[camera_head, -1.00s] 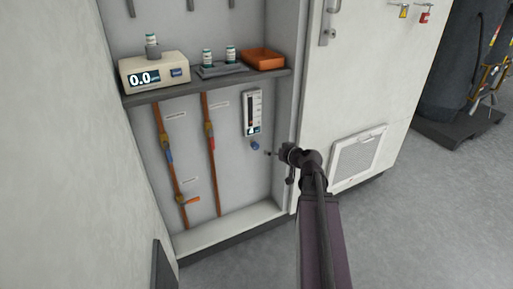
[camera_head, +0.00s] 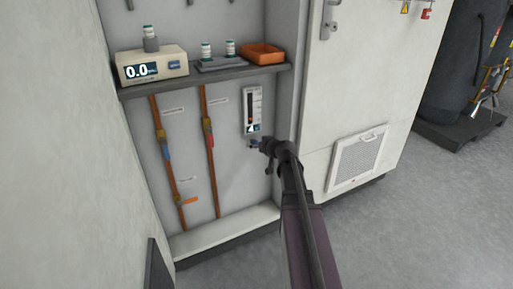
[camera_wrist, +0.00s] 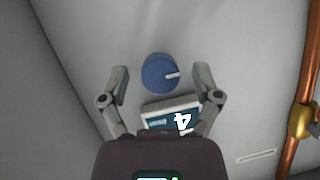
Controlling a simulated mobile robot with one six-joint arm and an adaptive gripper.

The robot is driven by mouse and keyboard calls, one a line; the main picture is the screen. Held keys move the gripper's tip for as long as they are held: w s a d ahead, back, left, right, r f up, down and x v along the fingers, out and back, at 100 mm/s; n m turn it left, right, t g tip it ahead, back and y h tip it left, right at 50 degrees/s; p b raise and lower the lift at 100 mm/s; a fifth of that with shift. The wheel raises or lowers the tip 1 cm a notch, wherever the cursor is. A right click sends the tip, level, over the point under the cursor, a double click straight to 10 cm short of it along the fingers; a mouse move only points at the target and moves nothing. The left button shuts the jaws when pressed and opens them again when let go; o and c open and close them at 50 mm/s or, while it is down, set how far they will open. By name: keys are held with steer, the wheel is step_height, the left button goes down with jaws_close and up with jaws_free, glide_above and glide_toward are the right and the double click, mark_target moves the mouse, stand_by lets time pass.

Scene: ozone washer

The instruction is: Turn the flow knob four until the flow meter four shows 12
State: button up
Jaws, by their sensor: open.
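The blue flow knob four (camera_wrist: 160,73) has a pale pointer mark and sits on the grey back panel, between and ahead of my open fingers in the wrist view. My gripper (camera_wrist: 160,78) is open, with a finger on each side of the knob and apparently apart from it. The flow meter four (camera_head: 252,108) is a white upright gauge above the knob in the head view. Its lower end, with an upside-down 4, shows in the wrist view (camera_wrist: 172,113). The meter's reading is too small to tell. In the head view my gripper (camera_head: 260,145) largely covers the knob.
Copper pipes (camera_head: 207,140) with valves run down the panel to the left. A shelf (camera_head: 205,80) above carries a balance (camera_head: 152,66), small bottles and an orange tray (camera_head: 263,53). The cabinet's side wall (camera_head: 285,130) is close on the right.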

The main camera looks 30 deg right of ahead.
steer(key=shift+w, duration=0.2)
jaws_close()
